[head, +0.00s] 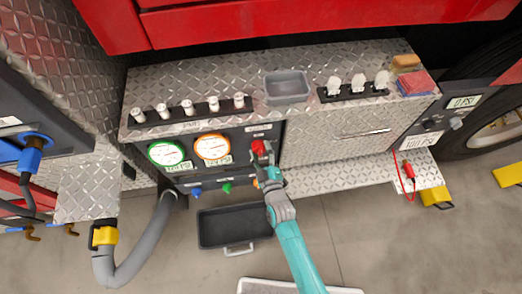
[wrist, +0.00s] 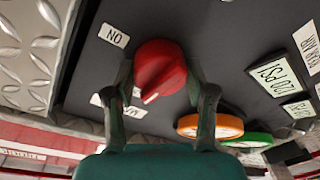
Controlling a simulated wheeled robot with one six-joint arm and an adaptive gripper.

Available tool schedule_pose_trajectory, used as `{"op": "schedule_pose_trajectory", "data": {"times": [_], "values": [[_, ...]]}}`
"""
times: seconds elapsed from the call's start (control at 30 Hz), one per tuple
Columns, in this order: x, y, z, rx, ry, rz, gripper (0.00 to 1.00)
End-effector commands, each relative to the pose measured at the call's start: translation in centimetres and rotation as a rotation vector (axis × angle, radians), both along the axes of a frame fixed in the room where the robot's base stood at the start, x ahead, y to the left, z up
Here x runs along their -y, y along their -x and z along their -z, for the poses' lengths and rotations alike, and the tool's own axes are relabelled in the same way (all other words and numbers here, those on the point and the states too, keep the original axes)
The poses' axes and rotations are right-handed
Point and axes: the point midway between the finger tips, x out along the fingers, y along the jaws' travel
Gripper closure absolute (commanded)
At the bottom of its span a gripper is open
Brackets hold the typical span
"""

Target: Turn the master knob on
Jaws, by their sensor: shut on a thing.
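The red master knob (head: 259,148) is on the dark panel, right of the orange-rimmed gauge. In the wrist view the knob (wrist: 160,66) sits between my two fingers, with its white pointer mark toward the lower left. A white ON label (wrist: 114,35) is at the knob's upper left there, upside down. Another white label (wrist: 127,111) below the knob is partly hidden by a finger. My gripper (head: 265,165) reaches up from below and is shut on the knob; its fingers (wrist: 161,80) are on either side of it.
A green gauge (head: 166,153) and an orange gauge (head: 213,147) are left of the knob. Small valves (head: 197,191) sit below them. A black tray (head: 222,228) lies on the floor under the panel. A grey bin (head: 287,87) stands on the ledge above.

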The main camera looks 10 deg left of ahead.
Motion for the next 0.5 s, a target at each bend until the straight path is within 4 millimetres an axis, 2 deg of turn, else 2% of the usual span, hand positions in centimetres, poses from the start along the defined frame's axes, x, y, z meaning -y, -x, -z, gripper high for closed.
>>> {"op": "schedule_pose_trajectory", "data": {"times": [0.5], "values": [[-0.01, -0.02, 0.07, -0.125, -0.435, -0.001, 0.80]]}}
